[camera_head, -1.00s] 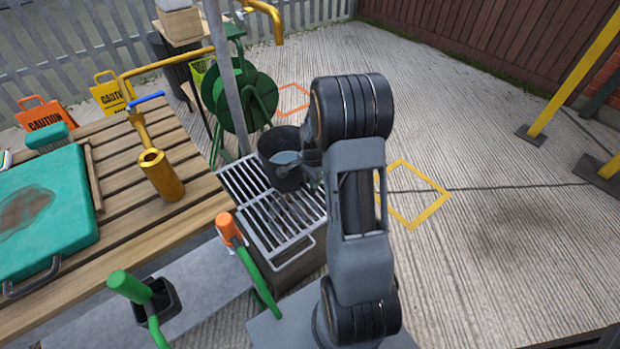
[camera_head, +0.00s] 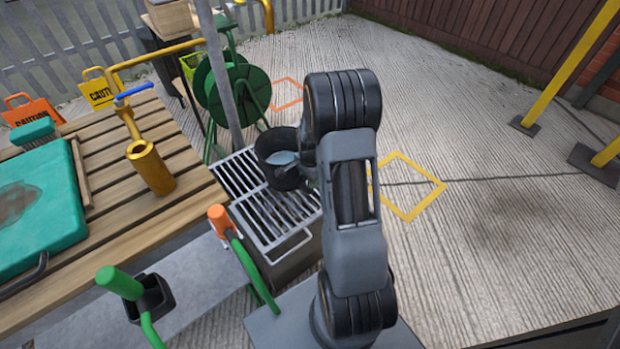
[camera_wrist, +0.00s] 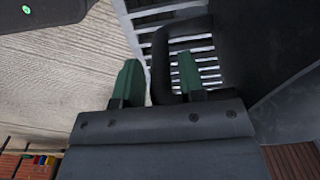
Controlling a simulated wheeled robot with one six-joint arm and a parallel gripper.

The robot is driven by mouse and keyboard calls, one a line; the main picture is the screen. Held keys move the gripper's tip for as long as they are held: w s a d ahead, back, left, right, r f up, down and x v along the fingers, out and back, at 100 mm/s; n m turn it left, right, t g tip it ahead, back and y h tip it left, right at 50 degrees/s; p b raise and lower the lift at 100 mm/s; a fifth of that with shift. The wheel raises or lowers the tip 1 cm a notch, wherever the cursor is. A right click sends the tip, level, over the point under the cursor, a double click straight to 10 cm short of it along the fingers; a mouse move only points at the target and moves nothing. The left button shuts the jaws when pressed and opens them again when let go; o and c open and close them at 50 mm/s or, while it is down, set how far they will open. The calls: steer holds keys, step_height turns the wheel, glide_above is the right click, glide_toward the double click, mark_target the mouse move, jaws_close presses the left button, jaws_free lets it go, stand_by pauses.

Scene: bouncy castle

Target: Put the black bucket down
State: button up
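The black bucket (camera_head: 272,150) is upright, with water-like grey-blue contents. It appears to rest on the back right part of the metal grate (camera_head: 262,228), though its underside contact is partly hidden. My gripper (camera_head: 309,174) is at the bucket's right side, largely hidden by my arm in the head view. In the wrist view, my gripper's green fingers (camera_wrist: 159,72) stand apart on either side of one bar of the black looped handle. A gap shows between the left finger and the bar. The bucket's dark wall (camera_wrist: 250,40) fills the right.
A slatted wooden table (camera_head: 110,165) with a golden cylinder (camera_head: 151,168) is left. A grey pole (camera_head: 216,75) and green hose reel (camera_head: 232,92) stand behind the bucket. Orange-topped (camera_head: 219,217) and green (camera_head: 118,282) handles are in front. Concrete right of my arm is open.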

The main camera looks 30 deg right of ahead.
steer(key=shift+o, duration=0.6)
steer(key=shift+r, duration=0.1)
step_height(320, 180, up, 10)
steer(key=p, duration=0.3)
steer(key=shift+r+p, duration=0.25)
steer(key=shift+p, duration=0.05)
steer(key=shift+s+a+r, duration=0.1)
steer(key=shift+r, duration=0.65)
steer(key=s+a+r+n+t, duration=0.2)
steer(key=s+a+r+n, duration=0.9)
steer(key=s+a+n, duration=0.3)
steer(key=a+n, duration=0.1)
steer(key=n, duration=0.1)
steer(key=shift+r+n+t, duration=0.25)
steer(key=shift+n+t, duration=0.15)
steer(key=shift+a+r+p, duration=0.1)
steer(key=shift+r+p, duration=0.05)
steer(key=shift+p, duration=0.15)
